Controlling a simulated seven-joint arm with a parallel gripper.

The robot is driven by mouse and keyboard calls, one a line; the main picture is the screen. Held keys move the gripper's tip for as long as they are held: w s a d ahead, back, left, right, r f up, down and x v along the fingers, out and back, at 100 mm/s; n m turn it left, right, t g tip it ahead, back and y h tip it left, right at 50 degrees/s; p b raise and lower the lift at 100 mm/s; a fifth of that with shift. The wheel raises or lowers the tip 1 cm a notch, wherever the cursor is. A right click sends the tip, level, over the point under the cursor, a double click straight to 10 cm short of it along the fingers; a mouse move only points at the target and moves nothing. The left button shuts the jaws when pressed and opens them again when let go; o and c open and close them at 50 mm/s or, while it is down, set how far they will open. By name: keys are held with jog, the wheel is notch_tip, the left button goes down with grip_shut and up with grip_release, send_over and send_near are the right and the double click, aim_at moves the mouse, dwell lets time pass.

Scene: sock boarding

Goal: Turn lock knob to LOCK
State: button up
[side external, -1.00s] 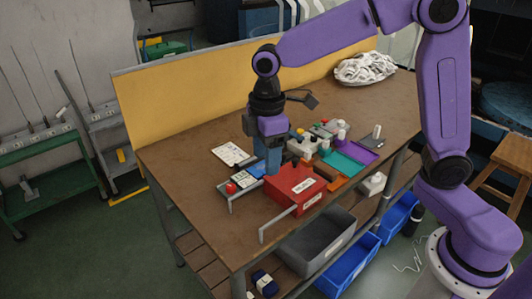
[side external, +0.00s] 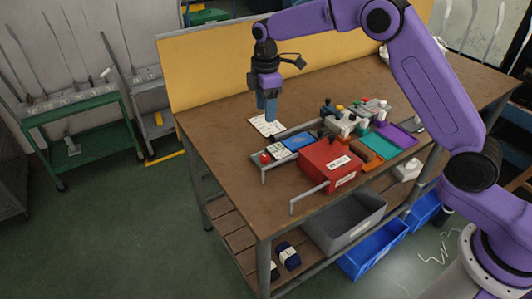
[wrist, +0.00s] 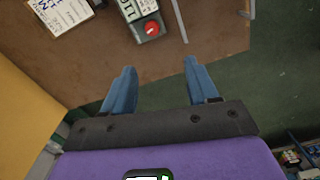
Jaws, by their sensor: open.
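A red round knob or button (side external: 265,158) sits on a grey box at the left end of the fixture on the table; it also shows in the wrist view (wrist: 152,28) beside a printed label. A red box (side external: 322,168) with a white label stands to its right, with a small dark knob (side external: 331,137) near its top back edge. I cannot tell which part is the lock knob, and no LOCK lettering is readable. My gripper (side external: 268,119) is above the table behind the fixture, apart from it. In the wrist view its blue fingers (wrist: 160,68) are spread and empty.
A printed white sheet (side external: 262,127) lies near the gripper. Coloured trays, including a teal one (side external: 362,145), and several small bottles crowd the fixture's right. A yellow panel (side external: 215,75) stands along the table's back. The table's left front is clear.

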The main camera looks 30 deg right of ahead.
aim_at(266, 156)
jog(key=f, duration=0.6)
jog(key=w+f, duration=0.1)
jog(key=f, duration=0.5)
jog(key=d+f, duration=0.1)
jog(key=f, duration=0.5)
jog(key=shift+w+f, duration=0.15)
jog(key=shift+w, duration=0.15)
jog(key=c, duration=1)
